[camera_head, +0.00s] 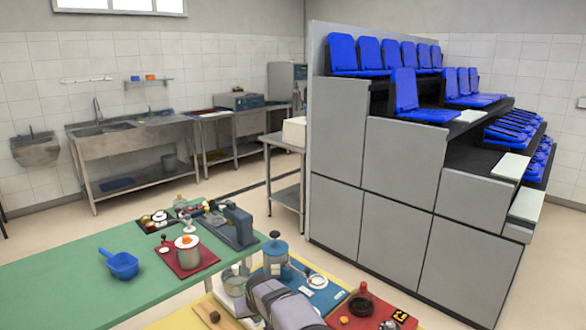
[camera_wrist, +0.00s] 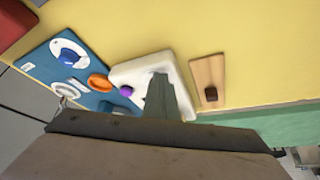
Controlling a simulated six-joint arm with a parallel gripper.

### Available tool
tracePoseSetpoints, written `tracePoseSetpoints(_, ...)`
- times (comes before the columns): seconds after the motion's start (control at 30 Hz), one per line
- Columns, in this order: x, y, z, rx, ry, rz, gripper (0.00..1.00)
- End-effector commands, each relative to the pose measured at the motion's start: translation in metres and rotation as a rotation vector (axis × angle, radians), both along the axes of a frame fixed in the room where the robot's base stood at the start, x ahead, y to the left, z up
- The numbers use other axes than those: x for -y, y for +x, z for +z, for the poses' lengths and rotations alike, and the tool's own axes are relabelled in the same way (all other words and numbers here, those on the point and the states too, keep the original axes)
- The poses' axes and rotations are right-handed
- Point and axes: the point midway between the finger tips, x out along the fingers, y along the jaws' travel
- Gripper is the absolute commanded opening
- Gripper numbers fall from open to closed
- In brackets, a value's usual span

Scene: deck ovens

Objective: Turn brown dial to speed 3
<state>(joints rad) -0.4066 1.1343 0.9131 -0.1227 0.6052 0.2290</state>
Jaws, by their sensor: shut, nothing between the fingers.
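The brown dial (camera_wrist: 211,94) is a small dark brown knob on a light wooden plate (camera_wrist: 205,72), right of centre in the wrist view. In the head view a small brown knob (camera_head: 214,317) shows at the bottom edge on the yellow table. No speed marks are readable. My gripper (camera_wrist: 160,80) is shut and empty. In the wrist view its fingers appear over a white block, left of the dial and apart from it in the picture. In the head view its fingertips cannot be made out behind my grey arm.
The white block (camera_wrist: 130,72) carries a purple knob (camera_wrist: 126,91). An orange disc (camera_wrist: 99,82) and a blue panel (camera_wrist: 50,72) with a blue knob lie farther left. Bare yellow table (camera_wrist: 265,50) lies right of the dial.

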Motion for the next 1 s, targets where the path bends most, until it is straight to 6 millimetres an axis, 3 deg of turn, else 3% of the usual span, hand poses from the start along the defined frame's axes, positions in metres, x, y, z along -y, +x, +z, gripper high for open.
tracePoseSetpoints(0.77,0.000,-0.007,0.003,0.006,0.002,0.001,0.00)
tracePoseSetpoints(1.0,0.000,-0.007,0.018,0.006,0.002,0.001,0.00)
